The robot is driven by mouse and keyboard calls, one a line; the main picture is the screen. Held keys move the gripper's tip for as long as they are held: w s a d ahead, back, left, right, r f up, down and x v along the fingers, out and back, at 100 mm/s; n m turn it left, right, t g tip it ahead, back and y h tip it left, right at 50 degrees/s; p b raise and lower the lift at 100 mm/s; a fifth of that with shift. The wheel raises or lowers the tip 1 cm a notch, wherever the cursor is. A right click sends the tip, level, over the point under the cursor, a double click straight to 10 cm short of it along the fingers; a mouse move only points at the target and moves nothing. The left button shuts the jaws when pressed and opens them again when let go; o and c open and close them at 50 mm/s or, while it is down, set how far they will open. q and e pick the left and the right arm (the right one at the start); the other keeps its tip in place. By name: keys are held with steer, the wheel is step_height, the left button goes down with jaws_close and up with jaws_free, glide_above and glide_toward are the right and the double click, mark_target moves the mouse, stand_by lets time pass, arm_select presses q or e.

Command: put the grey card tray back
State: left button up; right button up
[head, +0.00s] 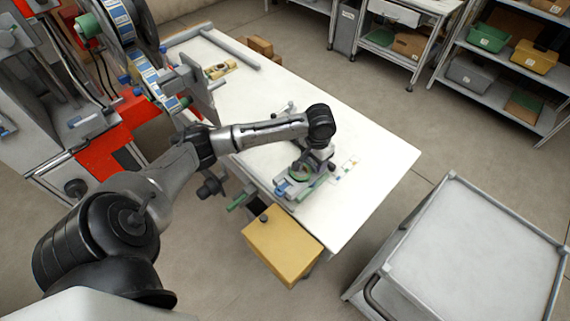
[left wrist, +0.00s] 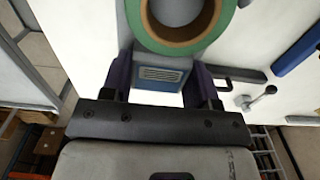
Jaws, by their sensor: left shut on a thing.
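My left gripper (head: 314,163) reaches over the white table near its front edge. In the left wrist view its two fingers (left wrist: 163,84) are shut on the blue end block (left wrist: 163,74) of a grey piece that I take to be the grey card tray (head: 282,187). A green-rimmed reel (left wrist: 181,47) lies on this piece and also shows in the head view (head: 302,174). The gripper partly covers the piece. I cannot tell whether it touches the table or hangs just above. My right gripper is not in view.
A red and grey machine with a tape reel (head: 118,22) stands at the left. A grey-topped cart (head: 480,240) stands right; shelves with bins (head: 488,37) stand behind.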

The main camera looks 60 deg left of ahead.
arm_select(q)
steer(key=a, duration=0.1)
steer(key=s+a, duration=0.1)
steer(key=shift+s+a+f, duration=0.3)
steer(key=shift+s+a, duration=0.05)
steer(key=shift+a, duration=0.05)
steer(key=b, duration=0.3)
glide_above(295, 155)
steer(key=d, duration=0.2)
steer(key=f, duration=0.6)
steer(key=shift+s+a, duration=0.15)
steer(key=shift+a, duration=0.05)
steer(key=shift+w+a+f+b, duration=0.2)
steer(key=shift+a+f+b, duration=0.15)
steer(key=shift+a, duration=0.3)
steer(key=shift+f+b, duration=0.65)
steer(key=shift+f, duration=1.4)
steer(key=o, duration=1)
